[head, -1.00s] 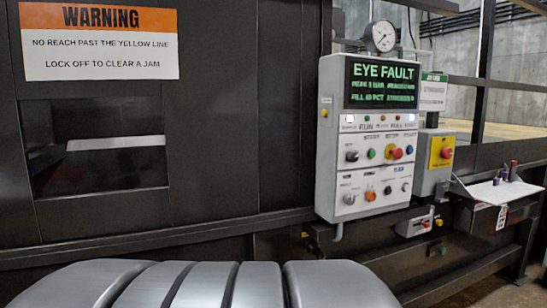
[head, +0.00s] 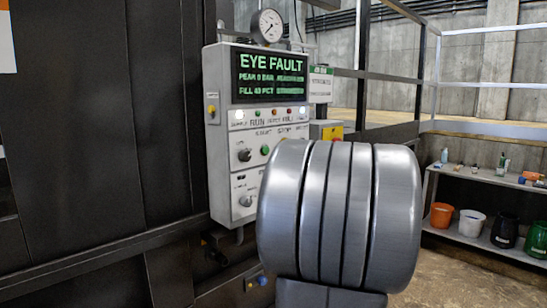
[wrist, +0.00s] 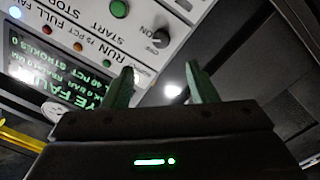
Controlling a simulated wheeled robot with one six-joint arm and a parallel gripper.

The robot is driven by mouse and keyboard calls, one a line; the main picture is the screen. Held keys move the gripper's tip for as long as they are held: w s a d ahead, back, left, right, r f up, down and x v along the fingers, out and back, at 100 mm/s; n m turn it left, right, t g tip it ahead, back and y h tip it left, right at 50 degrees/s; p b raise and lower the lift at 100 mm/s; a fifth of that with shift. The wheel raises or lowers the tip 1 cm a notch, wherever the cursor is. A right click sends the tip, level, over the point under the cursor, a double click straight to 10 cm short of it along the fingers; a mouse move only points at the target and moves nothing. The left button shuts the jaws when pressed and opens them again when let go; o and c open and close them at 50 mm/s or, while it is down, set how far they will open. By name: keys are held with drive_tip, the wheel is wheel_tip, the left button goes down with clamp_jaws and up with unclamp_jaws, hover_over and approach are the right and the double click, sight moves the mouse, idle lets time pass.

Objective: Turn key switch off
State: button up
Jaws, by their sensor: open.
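The white control panel (head: 230,120) stands left of centre in the head view, its display reading EYE FAULT. A dark rotary switch (head: 244,155) sits at the left of its upper control row, and a silver-ringed switch (head: 245,200) sits lower down. Which one is the key switch is too small to tell. The wrist view shows the panel upside down, with a dark switch (wrist: 160,38) beside an ON label. My gripper (wrist: 162,80) is open and empty, its green fingers apart, with that switch beyond their tips. In the head view my arm hides the panel's lower right and the gripper.
A pressure gauge (head: 268,25) tops the panel. A yellow-fronted box (head: 332,132) is partly hidden behind my arm. Dark machine walls (head: 90,110) fill the left. A shelf with buckets (head: 472,222) stands at the right. Open floor shows between the shelf and my arm.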

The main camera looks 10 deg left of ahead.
sight(248, 157)
drive_tip(key=p+x, duration=0.1)
drive_tip(key=x, duration=1.2)
drive_tip(key=shift+w+a+p, duration=0.1)
drive_tip(key=shift+a+p, duration=0.25)
drive_tip(key=c, duration=1)
